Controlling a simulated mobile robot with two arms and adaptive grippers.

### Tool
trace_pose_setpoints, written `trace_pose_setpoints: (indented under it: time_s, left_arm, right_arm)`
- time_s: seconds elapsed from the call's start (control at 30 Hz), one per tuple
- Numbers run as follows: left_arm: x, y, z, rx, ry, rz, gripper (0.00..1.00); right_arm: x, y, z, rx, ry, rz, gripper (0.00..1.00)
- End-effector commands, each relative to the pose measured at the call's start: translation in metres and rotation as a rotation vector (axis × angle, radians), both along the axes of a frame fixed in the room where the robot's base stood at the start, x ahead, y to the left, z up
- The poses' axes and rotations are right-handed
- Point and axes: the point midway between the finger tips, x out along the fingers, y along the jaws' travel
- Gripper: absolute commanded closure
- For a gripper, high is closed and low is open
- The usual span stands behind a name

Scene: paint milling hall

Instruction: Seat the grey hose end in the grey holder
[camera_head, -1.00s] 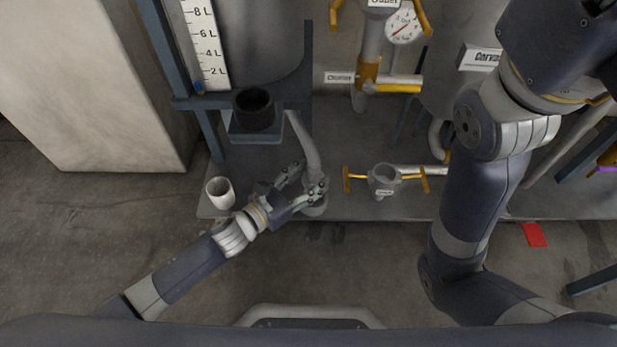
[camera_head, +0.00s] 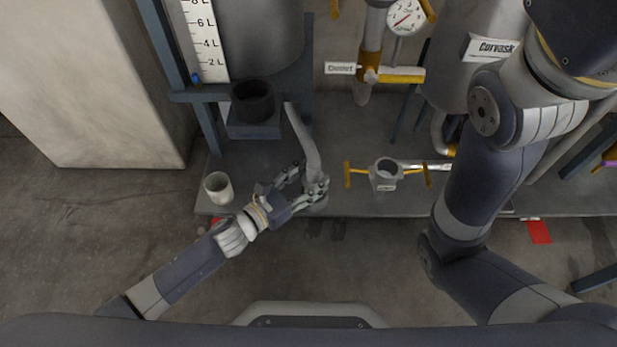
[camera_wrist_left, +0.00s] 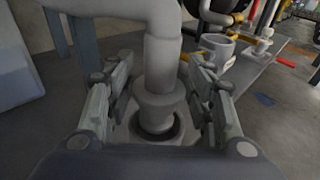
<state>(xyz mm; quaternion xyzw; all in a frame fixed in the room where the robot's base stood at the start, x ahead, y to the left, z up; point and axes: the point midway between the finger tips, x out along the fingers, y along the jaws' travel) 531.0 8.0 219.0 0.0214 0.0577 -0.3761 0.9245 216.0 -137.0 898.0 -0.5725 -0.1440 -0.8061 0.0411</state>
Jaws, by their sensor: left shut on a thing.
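The grey hose (camera_head: 304,138) comes down from behind the black-topped stand and ends between the fingers of my left gripper (camera_head: 304,180). My left gripper is shut on the grey hose end, which also shows upright between the fingers in the left wrist view (camera_wrist_left: 160,82). Below its flared collar, a round grey holder (camera_wrist_left: 178,134) with a dark opening surrounds the lower tip. The tip looks in or just over this opening; how deep it sits I cannot tell. In the head view the fingers mostly hide the holder. My right gripper is out of view.
A pale cup (camera_head: 218,188) stands left of my left gripper on the platform (camera_head: 345,204). A grey funnel-like fitting with yellow handles (camera_head: 386,172) stands to the right. A black round cup (camera_head: 254,102) sits on the stand behind. The floor in front is mostly clear.

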Motion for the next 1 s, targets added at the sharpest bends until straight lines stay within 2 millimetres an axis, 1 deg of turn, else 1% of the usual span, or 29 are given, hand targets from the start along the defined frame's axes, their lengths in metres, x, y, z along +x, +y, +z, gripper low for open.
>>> trace_pose_setpoints:
  time_s: [0.1, 0.57, 1.0]
  left_arm:
    - [0.001, -0.001, -0.001, -0.004, -0.003, -0.001, 1.00]
    - [0.001, -0.001, -0.001, -0.004, -0.003, -0.001, 1.00]
    - [0.001, -0.001, -0.013, -0.003, -0.004, -0.001, 1.00]
  right_arm:
    - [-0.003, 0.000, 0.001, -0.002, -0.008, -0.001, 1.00]
    - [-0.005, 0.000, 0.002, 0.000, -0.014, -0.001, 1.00]
    - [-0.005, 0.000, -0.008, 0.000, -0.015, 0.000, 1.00]
